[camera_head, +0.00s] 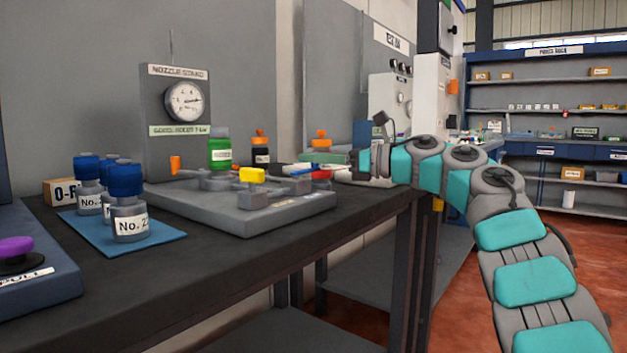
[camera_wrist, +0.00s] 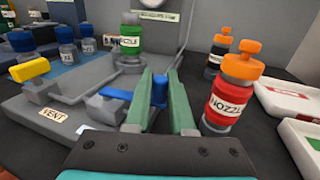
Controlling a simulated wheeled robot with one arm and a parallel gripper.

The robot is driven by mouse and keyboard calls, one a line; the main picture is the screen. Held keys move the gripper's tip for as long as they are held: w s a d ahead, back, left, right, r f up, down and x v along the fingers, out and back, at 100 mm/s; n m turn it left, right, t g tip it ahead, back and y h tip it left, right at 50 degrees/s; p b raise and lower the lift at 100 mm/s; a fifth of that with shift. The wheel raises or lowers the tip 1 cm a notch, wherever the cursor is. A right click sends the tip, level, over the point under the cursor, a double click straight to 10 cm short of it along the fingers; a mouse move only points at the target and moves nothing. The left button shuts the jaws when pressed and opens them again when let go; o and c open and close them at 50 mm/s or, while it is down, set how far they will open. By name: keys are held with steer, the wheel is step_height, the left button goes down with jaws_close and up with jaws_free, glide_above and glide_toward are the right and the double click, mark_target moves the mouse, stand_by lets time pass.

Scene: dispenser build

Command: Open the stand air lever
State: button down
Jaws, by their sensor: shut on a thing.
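The nozzle stand (camera_head: 255,218) is a grey base with a back panel and a round gauge (camera_head: 184,101). A blue lever (camera_wrist: 115,95) sits on a grey valve at the front of the base, right of the yellow lever (camera_wrist: 30,71) by the VENT label (camera_wrist: 53,121). My gripper (camera_wrist: 167,88) is shut on a blue piece (camera_wrist: 160,90), which seems to be the handle end of the blue lever; the left finger hides the join. No label for the blue lever is readable. In the head view the blue part (camera_head: 301,171) shows small beside my gripper.
A red NOZZLE bottle (camera_wrist: 230,95) with an orange cap stands close right of my fingers. A green bottle (camera_wrist: 130,35) and a dark orange-capped bottle (camera_wrist: 217,50) stand behind. White trays (camera_wrist: 290,105) lie at the right. Blue-capped bottles (camera_head: 127,215) stand on a blue mat.

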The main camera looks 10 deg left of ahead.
steer(key=shift+s+d+f+m+t+b, duration=0.2)
steer(key=shift+m+t+b, duration=0.3)
steer(key=shift+t+b, duration=0.35)
steer(key=shift+d+r+t+h+b, duration=0.1)
steer(key=shift+r+t+h+b, duration=0.05)
steer(key=shift+t+h+b, duration=0.15)
steer(key=c, duration=0.8)
jaws_free()
steer(key=shift+o, duration=0.2)
steer(key=shift+d, duration=0.1)
steer(key=shift+s+d, duration=0.15)
steer(key=shift+d, duration=0.45)
steer(key=b+v, duration=0.1)
steer(key=v, duration=0.5)
steer(key=shift+s+d+r, duration=0.1)
steer(key=shift+s+d, duration=0.05)
steer(key=shift+d, duration=0.05)
